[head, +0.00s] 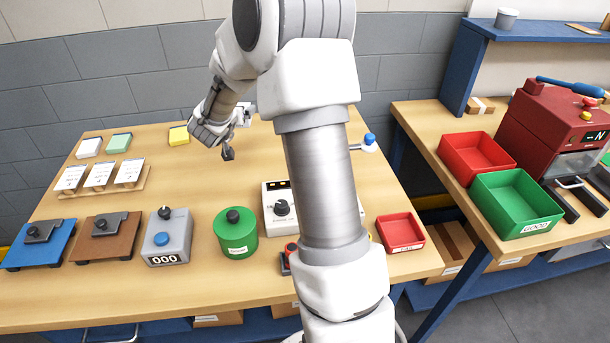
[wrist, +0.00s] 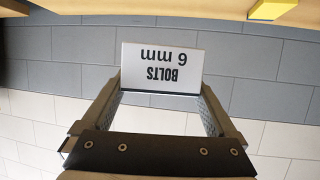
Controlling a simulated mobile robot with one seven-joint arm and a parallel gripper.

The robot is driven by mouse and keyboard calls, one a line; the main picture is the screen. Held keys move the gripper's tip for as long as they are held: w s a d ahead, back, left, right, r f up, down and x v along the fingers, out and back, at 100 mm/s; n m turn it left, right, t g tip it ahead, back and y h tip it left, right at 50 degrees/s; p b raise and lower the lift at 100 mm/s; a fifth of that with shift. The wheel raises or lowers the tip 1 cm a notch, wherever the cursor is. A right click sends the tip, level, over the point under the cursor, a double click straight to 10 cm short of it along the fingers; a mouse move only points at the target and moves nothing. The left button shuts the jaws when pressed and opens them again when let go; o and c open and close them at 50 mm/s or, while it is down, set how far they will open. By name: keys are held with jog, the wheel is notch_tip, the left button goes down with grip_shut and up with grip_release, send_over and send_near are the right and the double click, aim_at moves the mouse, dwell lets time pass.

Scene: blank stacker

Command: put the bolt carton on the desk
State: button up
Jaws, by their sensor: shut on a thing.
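The bolt carton is a white box (wrist: 160,68) marked "BOLTS 6 mm", upside down in the wrist view. My gripper (wrist: 160,92) is shut on it, one finger on each side. In the head view my gripper (head: 241,116) is over the back part of the wooden desk (head: 185,188).
The desk's front holds a blue plate (head: 40,245), a brown plate (head: 105,240), a grey counter box (head: 168,240), a green round tin (head: 236,238) and a red tray (head: 400,232). White cards (head: 100,176) stand left. The desk's middle is bare.

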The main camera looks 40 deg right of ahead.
jog(key=s+d+m+g+h+b, duration=0.1)
jog(key=s+d+m+g+h, duration=0.1)
jog(key=s+d+m+g, duration=0.3)
jog(key=s+d+f+m+g+h+b, duration=0.1)
jog(key=d+m+g, duration=0.1)
jog(key=d, duration=0.5)
jog(key=s+d+m+g+h+b, duration=0.2)
jog(key=s+d+m+g, duration=0.2)
jog(key=d, duration=0.2)
jog(key=s+d+f+m+g+y+b, duration=0.1)
jog(key=s+d+f+m+g+y, duration=0.15)
jog(key=s+m+g, duration=0.3)
jog(key=shift+g+h, duration=0.35)
jog(key=shift+h, duration=0.1)
jog(key=f, duration=0.3)
jog(key=f+b, duration=0.1)
jog(key=f, duration=0.3)
jog(key=a+f+b, duration=0.1)
jog(key=f, duration=0.2)
jog(key=shift+s+f, duration=0.15)
jog(key=shift+s, duration=0.15)
jog(key=shift+f, duration=0.15)
jog(key=o, duration=1.2)
